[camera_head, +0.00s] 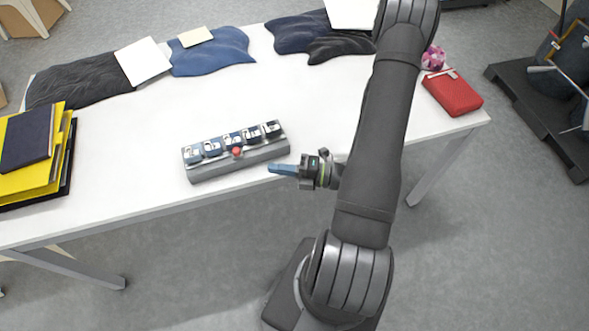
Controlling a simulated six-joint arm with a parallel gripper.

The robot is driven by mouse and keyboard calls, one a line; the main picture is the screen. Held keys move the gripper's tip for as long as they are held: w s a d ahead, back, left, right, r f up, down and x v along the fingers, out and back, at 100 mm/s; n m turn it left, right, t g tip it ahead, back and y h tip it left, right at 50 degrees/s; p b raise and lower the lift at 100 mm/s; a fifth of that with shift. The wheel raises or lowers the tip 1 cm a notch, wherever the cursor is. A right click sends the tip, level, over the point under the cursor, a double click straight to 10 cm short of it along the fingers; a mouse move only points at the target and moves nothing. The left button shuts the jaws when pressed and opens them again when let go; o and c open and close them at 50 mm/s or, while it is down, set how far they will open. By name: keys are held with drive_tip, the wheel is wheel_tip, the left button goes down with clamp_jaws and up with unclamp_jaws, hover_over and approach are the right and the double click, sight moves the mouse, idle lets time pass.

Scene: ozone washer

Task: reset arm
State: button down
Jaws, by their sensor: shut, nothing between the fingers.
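My gripper (283,169) is at the front edge of the white table, just right of the grey control box. Its blue fingers point left and are shut with nothing between them. The grey control box (240,167) lies near the front edge, with a row of several blue-and-white switches and a red button (237,152) on its near side. The fingertips are close to the box's right end; I cannot tell whether they touch it. My dark arm rises from its base at the bottom and covers part of the table's right side.
Folded dark and blue cloths (212,52) and white sheets (143,61) lie along the back edge. Yellow and dark folders (32,150) are stacked at left. A red pouch (452,92) and a pink ball (433,58) are at right. The table's middle (270,95) is clear.

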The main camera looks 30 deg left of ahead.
drive_tip(key=shift+v, duration=2.15)
approach(237, 152)
drive_tip(key=s+a, duration=0.3)
drive_tip(key=a, duration=0.1)
drive_tip(key=shift+s+a+f, duration=0.1)
drive_tip(key=shift+s+f, duration=0.1)
drive_tip(key=shift+f, duration=0.05)
drive_tip(key=shift+w+a, duration=0.35)
drive_tip(key=shift+a, duration=0.3)
